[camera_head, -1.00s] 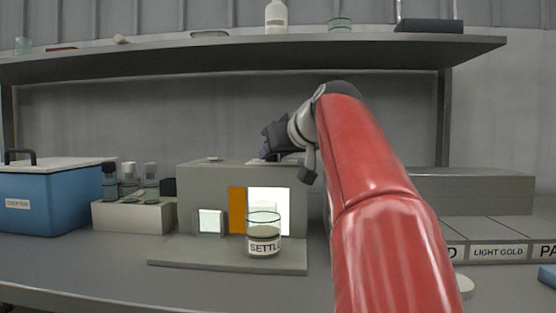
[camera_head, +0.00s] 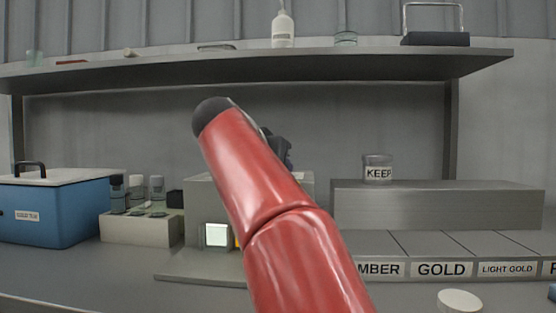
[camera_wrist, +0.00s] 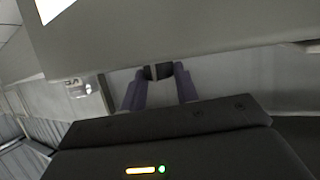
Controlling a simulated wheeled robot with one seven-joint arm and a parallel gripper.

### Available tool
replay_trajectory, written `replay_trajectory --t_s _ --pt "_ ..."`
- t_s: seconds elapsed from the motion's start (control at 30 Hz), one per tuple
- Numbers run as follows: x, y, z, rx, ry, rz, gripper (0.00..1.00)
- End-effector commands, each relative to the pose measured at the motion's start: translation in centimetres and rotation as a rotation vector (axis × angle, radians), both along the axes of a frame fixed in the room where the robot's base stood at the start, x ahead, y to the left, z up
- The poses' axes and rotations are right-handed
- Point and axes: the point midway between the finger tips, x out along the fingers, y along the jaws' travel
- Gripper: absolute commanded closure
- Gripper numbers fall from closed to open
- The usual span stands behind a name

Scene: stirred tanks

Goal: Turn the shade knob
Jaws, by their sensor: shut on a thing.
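The shade knob (camera_wrist: 157,71) is a small dark piece between my fingertips in the wrist view. My gripper (camera_wrist: 159,78) is shut on it with its two purple fingers, one on each side. In the head view my red arm crosses the grey box (camera_head: 200,197) and hides the knob and the fingertips; only a dark part of the hand shows past the arm. A small lit window (camera_head: 216,235) shows on the box front. The box's larger lit opening is hidden.
A blue cooler (camera_head: 48,215) and a vial rack (camera_head: 140,229) stand to the left. A jar labelled KEEP (camera_head: 377,170) stands on a grey ledge (camera_head: 440,206) to the right, above labelled bays. A shelf (camera_head: 270,71) runs overhead. A white disc (camera_head: 459,301) lies in front.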

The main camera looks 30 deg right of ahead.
Motion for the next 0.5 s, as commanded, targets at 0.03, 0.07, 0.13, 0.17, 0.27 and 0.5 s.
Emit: replay_trajectory --t_s 0.03,0.07,0.13,0.17,0.27,0.5 --pt "0.31 0.28 0.17 0.002 0.006 -0.038 0.93" --pt "0.32 0.28 0.19 0.002 0.006 -0.064 0.93" --pt "0.40 0.29 0.18 0.002 0.006 -0.120 0.93" --pt "0.41 0.29 0.17 0.002 0.006 -0.144 0.93" --pt "0.48 0.32 0.15 0.002 0.007 -0.213 0.93" --pt "0.59 0.30 -0.04 0.004 0.006 -0.331 0.93"
